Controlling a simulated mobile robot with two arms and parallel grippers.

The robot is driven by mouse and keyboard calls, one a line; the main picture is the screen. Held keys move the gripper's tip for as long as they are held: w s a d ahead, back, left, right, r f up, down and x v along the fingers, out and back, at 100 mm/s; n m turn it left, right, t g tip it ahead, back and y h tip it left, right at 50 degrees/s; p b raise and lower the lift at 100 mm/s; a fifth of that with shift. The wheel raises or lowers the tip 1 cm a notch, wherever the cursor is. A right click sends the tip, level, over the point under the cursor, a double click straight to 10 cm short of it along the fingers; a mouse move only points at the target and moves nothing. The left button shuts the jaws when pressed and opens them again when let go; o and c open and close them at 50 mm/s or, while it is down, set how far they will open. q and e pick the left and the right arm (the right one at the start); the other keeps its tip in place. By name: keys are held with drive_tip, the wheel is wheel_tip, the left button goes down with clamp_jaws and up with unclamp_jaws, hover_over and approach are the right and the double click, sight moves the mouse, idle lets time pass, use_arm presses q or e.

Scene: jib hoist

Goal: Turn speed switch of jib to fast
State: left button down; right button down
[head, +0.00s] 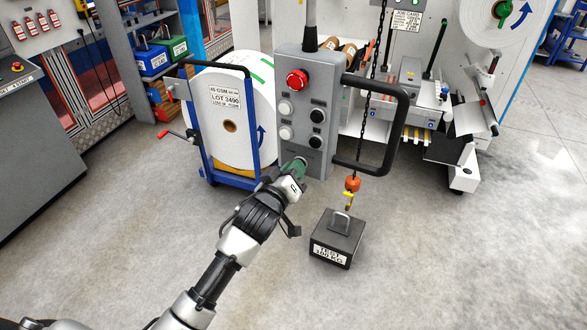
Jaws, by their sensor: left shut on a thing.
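The grey jib control box (303,62) stands upright in the middle of the head view. It has a red mushroom button (297,79) at the top and white and black push buttons below. My left gripper (299,166) reaches up to the lower part of the panel and is shut on the speed switch there. The gripper covers the switch, so its pointer and setting are hidden. My right gripper is not in view.
A black handle loop (401,120) sticks out from the box's right side. A chain with an orange hook (352,184) hangs over a dark test weight (336,240) on the floor. A blue cart (196,136) with a white roll (238,100) stands left. Floor in front is clear.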

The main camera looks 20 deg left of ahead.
use_arm(q)
drive_tip(key=shift+d+r+m+p, duration=0.1)
drive_tip(key=shift+m+p, duration=0.5)
drive_tip(key=shift+m, duration=3.5)
drive_tip(key=shift+d+m+p, duration=0.1)
drive_tip(key=shift+m+p, duration=0.5)
drive_tip(key=shift+m, duration=3.5)
drive_tip(key=c, duration=1.1)
unclamp_jaws()
drive_tip(key=shift+c, duration=0.2)
